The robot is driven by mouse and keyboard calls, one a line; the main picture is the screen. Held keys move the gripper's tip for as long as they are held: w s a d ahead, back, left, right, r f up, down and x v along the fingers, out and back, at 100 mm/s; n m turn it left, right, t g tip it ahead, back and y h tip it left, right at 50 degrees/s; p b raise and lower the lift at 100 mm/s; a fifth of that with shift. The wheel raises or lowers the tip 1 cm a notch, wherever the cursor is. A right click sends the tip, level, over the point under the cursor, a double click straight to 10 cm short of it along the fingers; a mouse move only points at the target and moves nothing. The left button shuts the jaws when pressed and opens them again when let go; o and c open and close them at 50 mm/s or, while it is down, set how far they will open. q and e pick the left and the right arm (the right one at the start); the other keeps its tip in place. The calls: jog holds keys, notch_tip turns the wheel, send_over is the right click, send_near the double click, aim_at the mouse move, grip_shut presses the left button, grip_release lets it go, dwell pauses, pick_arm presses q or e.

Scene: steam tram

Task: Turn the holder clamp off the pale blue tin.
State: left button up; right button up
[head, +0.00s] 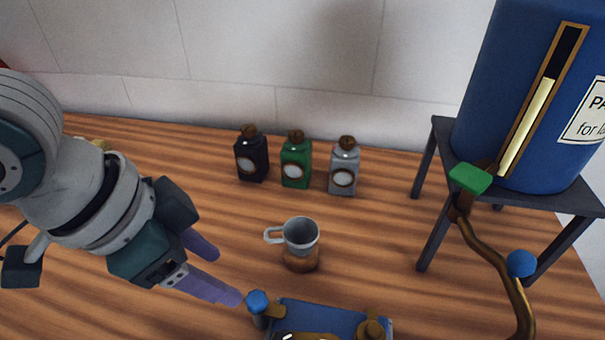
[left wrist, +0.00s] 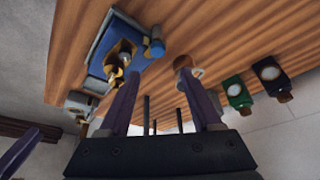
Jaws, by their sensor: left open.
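A blue holder (head: 320,318) is at the bottom edge of the head view, partly cut off, with brass parts and a blue-knobbed clamp post (head: 257,300) at its left corner. The holder also shows in the left wrist view (left wrist: 125,42), with its blue knob (left wrist: 156,48). A pale grey-blue tin (head: 344,172) with a brown cap stands at the back; I cannot tell if a tin sits in the holder. My left gripper (head: 226,275) is open and empty, just left of the clamp knob. A purple finger at the left wrist view's left edge (left wrist: 16,152) looks like my right gripper's.
A black tin (head: 251,160) and a green tin (head: 296,165) stand left of the pale one. A grey mug (head: 300,236) stands behind the holder. A blue drum (head: 510,110) on a dark stand (head: 428,232) and a brass pipe (head: 487,246) are at right.

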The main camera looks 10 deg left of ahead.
aim_at(256, 299)
pick_arm(q)
jog(key=x, duration=0.2)
jog(key=b+x, duration=0.1)
jog(key=x, duration=0.5)
jog(key=shift+s+f+b, duration=0.25)
jog(key=shift+s+b, duration=0.05)
jog(key=shift+s, duration=0.05)
jog(key=shift+w+d+f, duration=0.15)
jog(key=shift+w+f, duration=0.05)
jog(key=shift+f, duration=0.3)
pick_arm(e)
jog(key=shift+s+a+f, duration=0.1)
jog(key=shift+s+f, duration=0.1)
jog(key=shift+f, duration=0.3)
jog(key=shift+s+a+f, duration=0.1)
jog(key=shift+s+f, duration=0.1)
jog(key=shift+f, duration=0.3)
pick_arm(q)
grip_shut()
pick_arm(e)
jog(key=shift+d, duration=0.1)
